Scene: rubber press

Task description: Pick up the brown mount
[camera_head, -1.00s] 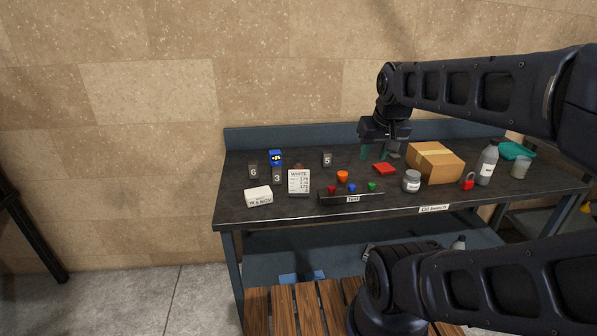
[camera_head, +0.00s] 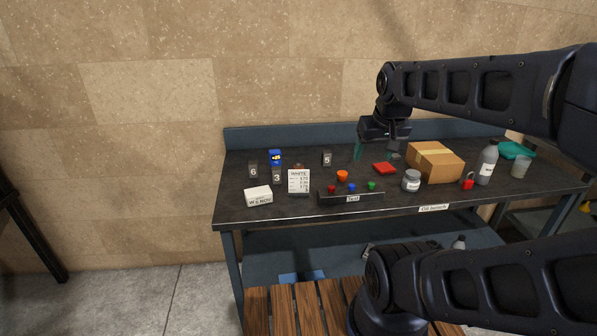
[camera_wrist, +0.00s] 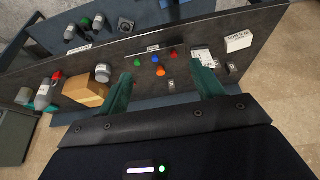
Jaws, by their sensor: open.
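My gripper (camera_head: 376,152) is open and empty, held above the back right part of the dark bench. In the wrist view its two teal fingers (camera_wrist: 162,72) stand wide apart, with the bench beyond them. A small brownish piece (camera_head: 298,167) shows just behind the top of the white card in the head view, well left of my gripper. It may be the brown mount; most of it is hidden by the card. I cannot make it out surely in the wrist view.
The bench (camera_head: 235,205) holds a white card (camera_head: 299,182), white box (camera_head: 258,196), number blocks, an orange piece (camera_head: 342,176), a Test rack (camera_head: 350,198) with coloured pieces, a red block (camera_head: 384,169), a jar (camera_head: 411,181), a cardboard box (camera_head: 436,163) and a bottle (camera_head: 487,163).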

